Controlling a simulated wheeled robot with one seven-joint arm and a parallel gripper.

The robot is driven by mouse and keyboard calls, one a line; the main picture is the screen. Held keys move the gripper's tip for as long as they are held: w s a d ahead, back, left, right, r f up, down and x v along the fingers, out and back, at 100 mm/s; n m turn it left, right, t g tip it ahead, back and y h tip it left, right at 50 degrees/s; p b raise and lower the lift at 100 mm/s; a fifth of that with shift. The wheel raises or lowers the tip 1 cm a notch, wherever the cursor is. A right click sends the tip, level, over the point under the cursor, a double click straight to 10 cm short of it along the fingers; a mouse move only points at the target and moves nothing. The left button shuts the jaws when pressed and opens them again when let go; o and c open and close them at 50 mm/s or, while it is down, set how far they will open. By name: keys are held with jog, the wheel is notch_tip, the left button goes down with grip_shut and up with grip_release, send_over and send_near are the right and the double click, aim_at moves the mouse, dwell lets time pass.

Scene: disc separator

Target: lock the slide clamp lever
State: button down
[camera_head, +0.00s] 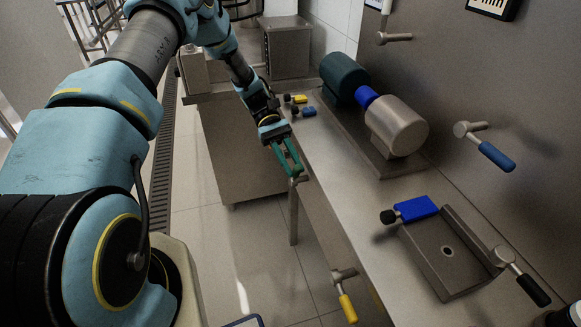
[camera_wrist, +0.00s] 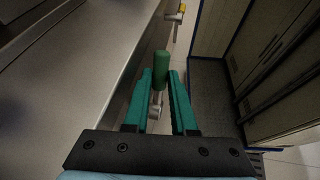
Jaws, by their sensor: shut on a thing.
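My gripper (camera_head: 291,174) has green fingers and is at the front edge of the steel table. In the wrist view, my gripper (camera_wrist: 161,76) is shut on a green lever handle (camera_wrist: 162,62), which sits between the fingertips. The lever's metal pivot (camera_wrist: 155,112) shows below, between the fingers. In the head view, the fingers mostly hide the handle, and a metal pivot (camera_head: 299,180) shows beside their tips. No label tells which lever is the slide clamp's.
A yellow-handled lever (camera_head: 347,308) is farther along the front edge. A blue-handled lever (camera_head: 496,156) is on the wall. A motor with a steel drum (camera_head: 397,125) stands behind.

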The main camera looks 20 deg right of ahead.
jog(key=shift+w+g, duration=0.3)
jog(key=shift+g, duration=0.1)
jog(key=shift+b, duration=0.3)
jog(key=c, duration=1)
grip_release()
jog(key=shift+w, duration=0.1)
jog(key=b+v, duration=0.4)
jog(key=v, duration=0.6)
jog(key=shift+w, duration=0.3)
